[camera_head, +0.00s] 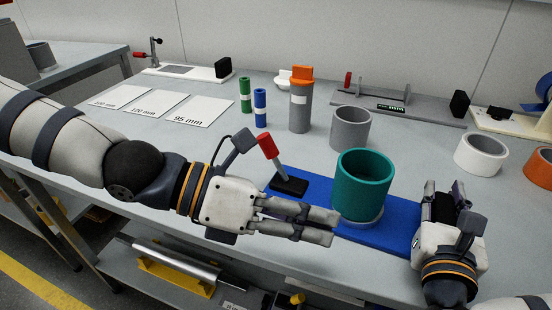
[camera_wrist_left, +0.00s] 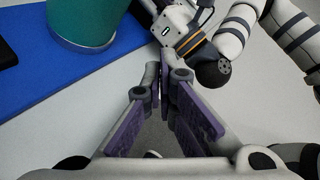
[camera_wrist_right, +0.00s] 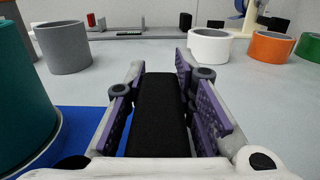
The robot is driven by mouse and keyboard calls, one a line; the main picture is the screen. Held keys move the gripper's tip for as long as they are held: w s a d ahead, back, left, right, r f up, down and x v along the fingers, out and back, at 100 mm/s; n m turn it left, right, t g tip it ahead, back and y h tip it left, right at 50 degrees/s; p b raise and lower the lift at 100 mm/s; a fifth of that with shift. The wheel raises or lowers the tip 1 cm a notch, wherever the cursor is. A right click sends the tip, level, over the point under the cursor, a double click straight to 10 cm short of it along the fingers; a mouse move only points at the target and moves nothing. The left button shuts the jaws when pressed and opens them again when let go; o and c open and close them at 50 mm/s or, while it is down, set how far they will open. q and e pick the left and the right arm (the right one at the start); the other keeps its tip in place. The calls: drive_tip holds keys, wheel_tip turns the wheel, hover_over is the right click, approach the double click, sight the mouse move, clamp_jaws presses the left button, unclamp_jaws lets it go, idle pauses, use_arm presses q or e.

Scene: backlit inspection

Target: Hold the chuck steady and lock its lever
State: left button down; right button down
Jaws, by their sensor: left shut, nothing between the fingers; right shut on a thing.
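The chuck has a blue base plate (camera_head: 385,236) lying on the table. A teal cylinder (camera_head: 364,184) stands on a pale disc on it. The lever has a red handle (camera_head: 267,145) on a metal rod that rises, leaning left, from a black block (camera_head: 289,186) at the plate's left end. My left gripper (camera_head: 336,228) is shut and empty, at the plate's front edge, in front of the cylinder and away from the red handle. My right gripper (camera_head: 446,200) is shut on a black grip block (camera_wrist_right: 160,115) at the plate's right end.
A grey ring (camera_head: 350,128), a white ring (camera_head: 481,155) and an orange ring (camera_head: 540,167) stand behind. Green (camera_head: 245,95) and blue (camera_head: 260,107) pins and a grey cylinder with an orange top (camera_head: 300,105) stand behind the lever. Labelled sheets (camera_head: 200,110) lie at left.

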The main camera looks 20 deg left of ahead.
drive_tip(key=shift+f, duration=0.1)
use_arm(q)
drive_tip(key=s+d+f+m+g+y, duration=0.1)
drive_tip(key=s+d+f+m+g, duration=0.1)
drive_tip(key=s+f+m+g, duration=0.35)
drive_tip(key=s+a+f+m+g+y, duration=0.1)
drive_tip(key=s+a+f+m+y, duration=0.2)
drive_tip(key=s+f, duration=0.3)
drive_tip(key=s+a+f+m+g+y, duration=0.1)
drive_tip(key=s+a+f+m+y, duration=0.2)
drive_tip(key=s+f, duration=0.4)
wheel_tip(320, 180, down, 3)
drive_tip(key=shift+a+f+m, duration=0.2)
drive_tip(key=shift+a+m, duration=0.25)
drive_tip(key=shift+m, duration=0.1)
drive_tip(key=shift+g, duration=0.25)
use_arm(e)
drive_tip(key=c, duration=1.3)
unclamp_jaws()
